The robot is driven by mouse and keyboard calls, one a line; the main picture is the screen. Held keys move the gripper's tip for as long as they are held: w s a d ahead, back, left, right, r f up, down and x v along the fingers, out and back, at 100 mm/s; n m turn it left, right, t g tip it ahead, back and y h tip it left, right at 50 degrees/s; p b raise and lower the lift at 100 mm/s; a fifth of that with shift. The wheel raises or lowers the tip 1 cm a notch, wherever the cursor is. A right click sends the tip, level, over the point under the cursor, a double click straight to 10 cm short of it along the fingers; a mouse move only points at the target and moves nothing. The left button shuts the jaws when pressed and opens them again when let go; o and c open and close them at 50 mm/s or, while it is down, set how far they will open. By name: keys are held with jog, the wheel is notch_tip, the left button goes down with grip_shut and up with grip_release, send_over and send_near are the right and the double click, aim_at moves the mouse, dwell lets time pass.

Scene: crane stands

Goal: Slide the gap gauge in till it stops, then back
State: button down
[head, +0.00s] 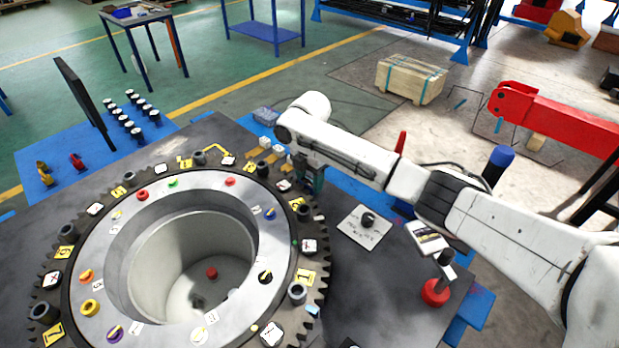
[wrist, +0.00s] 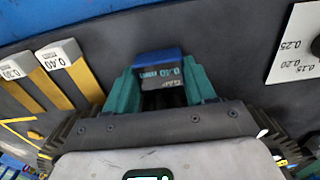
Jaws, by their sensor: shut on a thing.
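My gripper (head: 312,182) is at the right rim of the big toothed ring (head: 62,215) in the head view. In the wrist view its teal fingers (wrist: 162,85) are shut on the gap gauge (wrist: 160,68), a dark block with a blue end and a label that seems to read 0.40 mm. The gauge's tip and the gap are hidden, so I cannot tell how far in it is or whether it touches anything. The ring has a deep round bore (head: 190,250) and numbered yellow tags.
White-ended blocks marked 0.30 (wrist: 14,68) and 0.40 (wrist: 58,55) stand on yellow strips left of my gripper. A white card with a black knob (head: 365,228) lies to the right. A red-based post (head: 436,291) stands near my arm. Black bolts stand around the ring.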

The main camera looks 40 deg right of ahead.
jog(key=d+b, duration=0.1)
jog(key=d, duration=0.2)
jog(key=shift+w+d+f, duration=0.1)
jog(key=shift+d+b, duration=0.3)
jog(key=shift+d, duration=0.1)
jog(key=shift+r, duration=0.2)
jog(key=shift+c, duration=1.8)
grip_release()
jog(key=shift+d, duration=0.1)
notch_tip(320, 180, up, 11)
jog(key=b, duration=0.1)
jog(key=shift+f, duration=0.15)
